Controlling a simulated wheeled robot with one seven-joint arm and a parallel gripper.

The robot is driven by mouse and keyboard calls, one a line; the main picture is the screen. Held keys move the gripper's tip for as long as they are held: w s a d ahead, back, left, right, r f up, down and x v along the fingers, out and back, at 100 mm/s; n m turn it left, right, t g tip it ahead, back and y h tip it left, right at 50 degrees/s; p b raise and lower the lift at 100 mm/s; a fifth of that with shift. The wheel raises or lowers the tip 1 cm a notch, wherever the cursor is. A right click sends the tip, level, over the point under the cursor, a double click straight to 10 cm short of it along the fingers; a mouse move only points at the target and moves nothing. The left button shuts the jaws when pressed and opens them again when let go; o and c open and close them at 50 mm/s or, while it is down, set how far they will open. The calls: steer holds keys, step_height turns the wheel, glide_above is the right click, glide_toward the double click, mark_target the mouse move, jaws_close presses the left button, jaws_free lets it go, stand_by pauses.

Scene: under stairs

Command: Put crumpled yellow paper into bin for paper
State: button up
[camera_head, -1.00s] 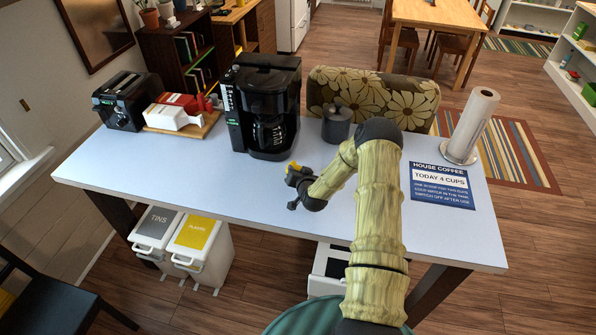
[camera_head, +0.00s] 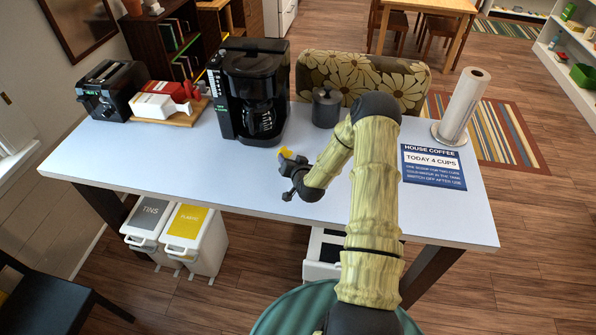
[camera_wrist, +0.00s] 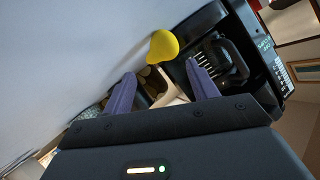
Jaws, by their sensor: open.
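The crumpled yellow paper (camera_head: 285,151) is a small yellow lump on the pale table, in front of the coffee maker. In the wrist view it shows as a rounded yellow shape (camera_wrist: 163,45) just beyond my fingertips. My gripper (camera_head: 287,170) is low over the table on the near side of the paper. In the wrist view my gripper (camera_wrist: 160,73) is open, with nothing between its two fingers. A white bin (camera_head: 318,268) stands under the table, partly hidden by the table and my body; I cannot read a label on it.
Bins marked TINS (camera_head: 150,218) and, in yellow, apparently PLASTIC (camera_head: 188,222) stand under the table's left part. The coffee maker (camera_head: 250,85) and grey canister (camera_head: 326,107) stand behind the paper. A paper roll (camera_head: 462,105) stands at right. The table's front left is clear.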

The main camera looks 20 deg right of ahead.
steer(key=b+v, duration=0.2)
steer(key=v, duration=0.6)
steer(key=shift+s+r, duration=0.1)
stand_by(0.3)
